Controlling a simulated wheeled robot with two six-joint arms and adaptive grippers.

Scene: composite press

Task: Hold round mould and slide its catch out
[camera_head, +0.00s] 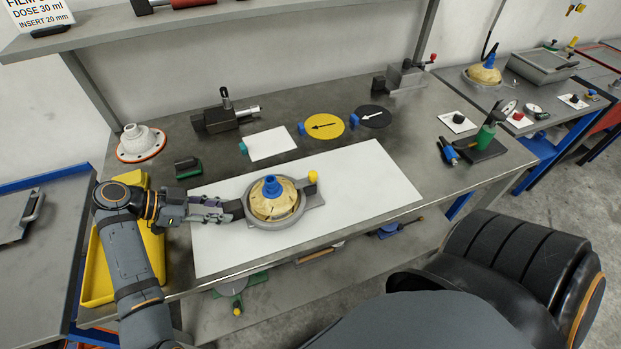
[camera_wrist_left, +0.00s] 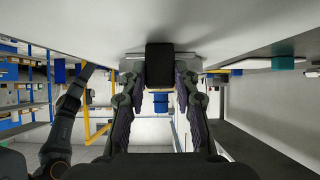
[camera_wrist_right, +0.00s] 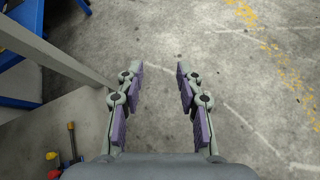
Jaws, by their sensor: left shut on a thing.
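The round mould (camera_head: 273,206) sits on the white mat (camera_head: 370,180). It has a grey ring, a tan domed body and a blue nozzle (camera_head: 271,187) on top. A yellow knob (camera_head: 313,176) stands at its right side, by a grey flat plate, and looks like its catch. My left gripper (camera_head: 228,210) reaches in from the left and is shut on the mould's dark handle. The left wrist view shows the black handle (camera_wrist_left: 160,65) between its fingers. My right gripper (camera_wrist_right: 158,72) is open and empty above the grey floor, away from the mould.
A yellow tray (camera_head: 97,279) lies left, by my left arm. The mat's right part is clear.

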